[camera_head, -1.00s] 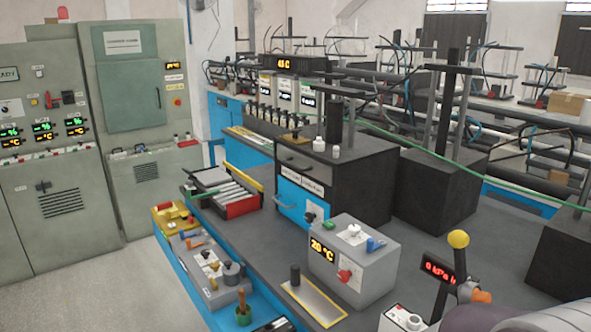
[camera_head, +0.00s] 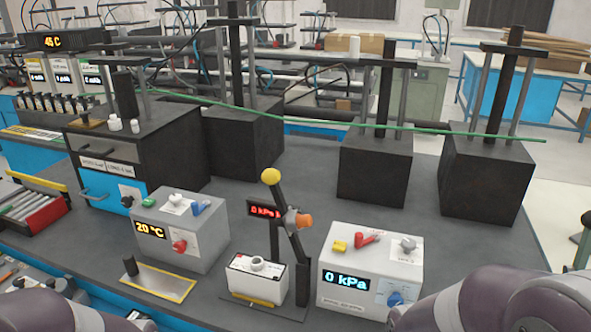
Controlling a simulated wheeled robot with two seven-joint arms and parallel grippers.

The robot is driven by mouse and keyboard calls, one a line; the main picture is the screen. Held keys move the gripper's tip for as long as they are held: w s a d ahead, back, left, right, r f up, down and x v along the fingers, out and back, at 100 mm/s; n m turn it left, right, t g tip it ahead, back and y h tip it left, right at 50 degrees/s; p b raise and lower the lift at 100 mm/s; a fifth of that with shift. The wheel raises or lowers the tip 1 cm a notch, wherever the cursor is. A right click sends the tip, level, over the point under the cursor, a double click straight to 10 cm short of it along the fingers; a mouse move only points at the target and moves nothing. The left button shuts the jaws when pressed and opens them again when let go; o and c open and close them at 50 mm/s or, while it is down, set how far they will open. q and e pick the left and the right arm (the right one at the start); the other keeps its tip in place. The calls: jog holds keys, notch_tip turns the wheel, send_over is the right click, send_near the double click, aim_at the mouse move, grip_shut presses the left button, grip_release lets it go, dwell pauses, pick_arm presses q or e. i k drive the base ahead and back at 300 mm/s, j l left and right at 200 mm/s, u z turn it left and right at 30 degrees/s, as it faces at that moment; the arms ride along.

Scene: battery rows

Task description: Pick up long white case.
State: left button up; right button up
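I cannot single out a long white case for certain. Several long pale bars lie in a red-and-black tray (camera_head: 50,222) at the left edge, cut off by the frame. A small white box (camera_head: 258,278) stands at the front middle, under a lever with a yellow knob (camera_head: 271,176). A wider white box (camera_head: 345,252) with a "0 kPa" display stands to its right. Only rounded links of my arms show, at the bottom left and bottom right corners. Neither gripper is in view.
A grey box (camera_head: 205,233) with a "20 °C" display stands left of the lever. Large black blocks (camera_head: 374,172) with posts stand behind. A green rod (camera_head: 300,113) crosses above the bench. The dark bench top (camera_head: 310,180) has free room in the middle.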

aim_at(268, 290)
jog(key=i+j+z, duration=0.1)
jog(key=j+z, duration=0.45)
jog(key=z, duration=0.3)
jog(key=j+z, duration=0.4)
jog(key=z, duration=0.5)
jog(key=i, duration=0.05)
